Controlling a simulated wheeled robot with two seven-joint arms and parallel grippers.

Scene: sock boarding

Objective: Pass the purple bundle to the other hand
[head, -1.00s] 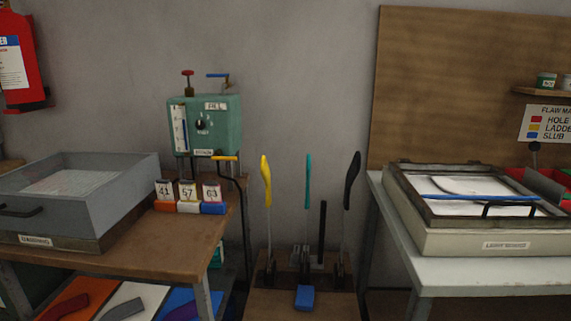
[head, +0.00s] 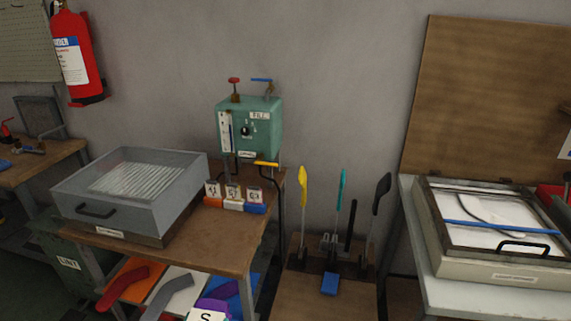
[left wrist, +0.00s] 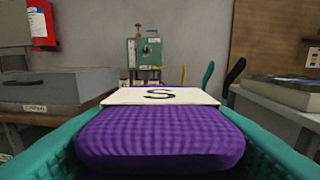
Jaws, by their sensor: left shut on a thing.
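The purple bundle (left wrist: 160,142) fills the lower middle of the left wrist view. A white band marked "S" (left wrist: 158,96) lies across it. My left gripper (left wrist: 165,138) is shut on it, with a teal finger along each side. In the head view only the top of the purple bundle (head: 219,302) and its white "S" label (head: 207,316) show at the bottom edge. The left gripper's fingers do not show there. My right gripper is in neither view.
A wooden bench (head: 150,247) with a grey box (head: 120,201) stands at left, with colored panels below. A teal tank (head: 262,125) stands behind. Yellow, teal and black upright forms (head: 341,200) stand in the middle. A white table (head: 470,292) with a framed box is at right.

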